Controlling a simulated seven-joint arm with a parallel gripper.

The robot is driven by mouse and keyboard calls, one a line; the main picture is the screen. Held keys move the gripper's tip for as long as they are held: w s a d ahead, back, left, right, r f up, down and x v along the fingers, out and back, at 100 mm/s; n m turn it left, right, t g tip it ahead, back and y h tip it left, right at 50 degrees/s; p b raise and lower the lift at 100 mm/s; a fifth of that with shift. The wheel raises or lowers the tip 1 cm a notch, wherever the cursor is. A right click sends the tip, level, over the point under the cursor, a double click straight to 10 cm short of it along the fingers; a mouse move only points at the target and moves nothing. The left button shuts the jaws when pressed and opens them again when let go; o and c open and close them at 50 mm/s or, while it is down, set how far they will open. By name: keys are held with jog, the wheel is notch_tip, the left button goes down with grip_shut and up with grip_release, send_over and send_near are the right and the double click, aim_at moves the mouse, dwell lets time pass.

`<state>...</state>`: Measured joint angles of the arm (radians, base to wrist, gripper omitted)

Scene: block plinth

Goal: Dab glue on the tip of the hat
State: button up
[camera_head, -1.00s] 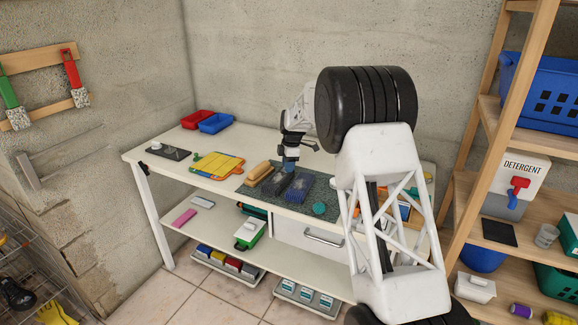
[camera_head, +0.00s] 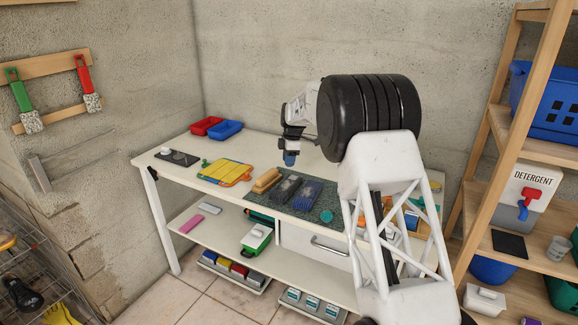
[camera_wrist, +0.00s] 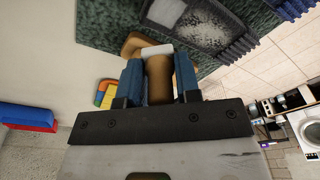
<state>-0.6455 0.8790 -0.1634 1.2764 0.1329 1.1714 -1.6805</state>
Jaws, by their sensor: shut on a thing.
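My gripper (camera_head: 290,160) is above the workbench, over the back of the green mat. In the wrist view its blue fingers (camera_wrist: 158,80) are shut on a tan-brown rounded piece (camera_wrist: 158,82) with a white part at its far end. The held piece cannot be made out in the head view.
The white workbench (camera_head: 240,147) carries a yellow board (camera_head: 226,172), red (camera_head: 206,126) and blue (camera_head: 226,130) bins and a dark plate (camera_head: 178,158).

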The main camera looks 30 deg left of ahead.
aim_at(297, 179)
jog(key=shift+r, duration=1.45)
dwell(0.7)
jog(key=shift+f, duration=3.4)
jog(key=shift+d+f, duration=0.45)
jog(key=shift+f, duration=0.1)
jog(key=shift+d+f, duration=0.15)
jog(key=shift+d, duration=1.4)
jog(key=shift+a, duration=2.05)
jog(key=shift+r, duration=4.1)
